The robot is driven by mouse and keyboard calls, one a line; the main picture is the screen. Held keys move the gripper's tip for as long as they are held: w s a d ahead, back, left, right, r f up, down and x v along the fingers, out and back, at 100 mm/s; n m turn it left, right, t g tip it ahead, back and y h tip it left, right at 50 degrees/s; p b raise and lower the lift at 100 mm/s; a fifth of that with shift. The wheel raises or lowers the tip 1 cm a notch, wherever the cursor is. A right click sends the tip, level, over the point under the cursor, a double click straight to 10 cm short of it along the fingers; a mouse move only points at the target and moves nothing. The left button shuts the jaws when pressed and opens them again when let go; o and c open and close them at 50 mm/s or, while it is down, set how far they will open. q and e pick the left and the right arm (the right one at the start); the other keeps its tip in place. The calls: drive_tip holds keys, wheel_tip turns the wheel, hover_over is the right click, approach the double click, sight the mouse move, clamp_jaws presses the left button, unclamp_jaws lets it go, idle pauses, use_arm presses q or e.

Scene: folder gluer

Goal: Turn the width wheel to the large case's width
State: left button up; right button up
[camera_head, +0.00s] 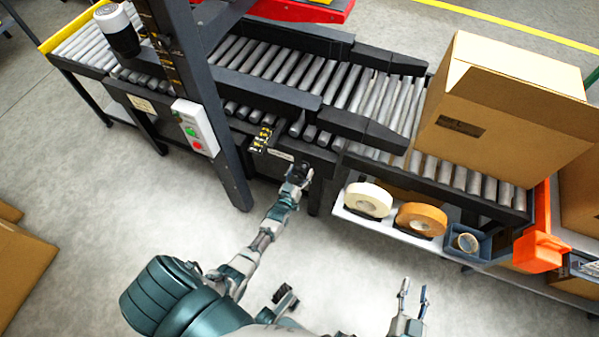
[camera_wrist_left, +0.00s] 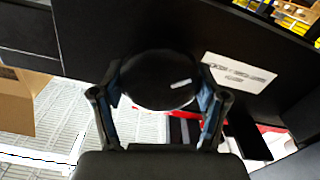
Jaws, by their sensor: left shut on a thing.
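The width wheel (camera_wrist_left: 158,82) is a round black knob with a small light mark, in the middle of the left wrist view. My left gripper (camera_wrist_left: 160,100) has a finger on each side of it and is shut on it. In the head view my left gripper (camera_head: 299,176) reaches the front side of the conveyor, below a small label plate, and mostly hides the wheel. The large case (camera_head: 505,110) is an open cardboard box on the rollers at the right. My right gripper (camera_head: 413,298) is open and empty, low in the head view, over the floor.
Black side guides (camera_head: 350,127) flank the rollers left of the case. A control box (camera_head: 195,127) with green and red buttons is on the dark post. A shelf with cream tape (camera_head: 368,200) and orange tape (camera_head: 421,219) lies right of my left gripper. An orange tool (camera_head: 541,251) is at the right.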

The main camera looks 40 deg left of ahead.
use_arm(q)
drive_tip(key=m, duration=0.4)
drive_tip(key=f+m, duration=0.1)
drive_tip(key=m, duration=0.1)
drive_tip(key=shift+s+d, duration=0.15)
drive_tip(key=shift+d, duration=0.1)
drive_tip(key=shift+m, duration=0.4)
drive_tip(key=o, duration=1.2)
drive_tip(key=shift+c, duration=0.2)
drive_tip(key=shift+a+r, duration=0.1)
drive_tip(key=shift+r, duration=0.05)
drive_tip(key=shift+r, duration=0.1)
drive_tip(key=v, duration=1.1)
drive_tip(key=shift+s, duration=0.35)
